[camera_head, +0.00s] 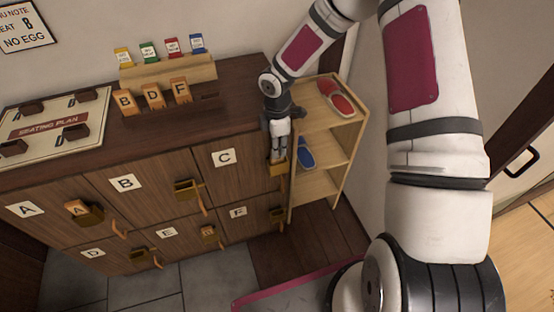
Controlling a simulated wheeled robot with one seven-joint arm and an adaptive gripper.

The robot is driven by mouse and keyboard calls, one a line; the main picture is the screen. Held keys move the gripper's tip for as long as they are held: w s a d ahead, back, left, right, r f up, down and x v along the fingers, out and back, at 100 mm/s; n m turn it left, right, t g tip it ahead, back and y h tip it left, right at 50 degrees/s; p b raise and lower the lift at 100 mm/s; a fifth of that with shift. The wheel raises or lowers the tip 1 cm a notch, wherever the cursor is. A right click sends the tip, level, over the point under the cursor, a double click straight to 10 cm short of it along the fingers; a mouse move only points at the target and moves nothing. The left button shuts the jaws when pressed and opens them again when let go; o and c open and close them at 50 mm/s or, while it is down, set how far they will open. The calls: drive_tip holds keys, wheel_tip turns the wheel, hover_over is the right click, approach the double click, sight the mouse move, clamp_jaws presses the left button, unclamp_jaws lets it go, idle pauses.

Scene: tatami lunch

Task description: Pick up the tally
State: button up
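Small orange-brown wooden tallies marked B (125,101), D (153,95) and F (181,90) stand upright in a row at the front of a rack on the cabinet top. A tally marked A (79,208) sits in the lock of door A. My gripper (278,156) points down in front of the right side of door C, with its fingertips just above or touching the orange-brown piece at that door's lock (278,170). No letter is readable on that piece. The fingers look close together, but whether they grip it cannot be told.
The dark wooden cabinet (150,190) has doors A to F with brass-coloured locks. A seating plan board (55,122) lies on top at left. An open shelf (325,160) with red slippers (338,98) and a blue slipper (306,153) stands close right of my gripper.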

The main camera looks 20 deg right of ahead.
clamp_jaws()
drive_tip(key=shift+r, duration=0.15)
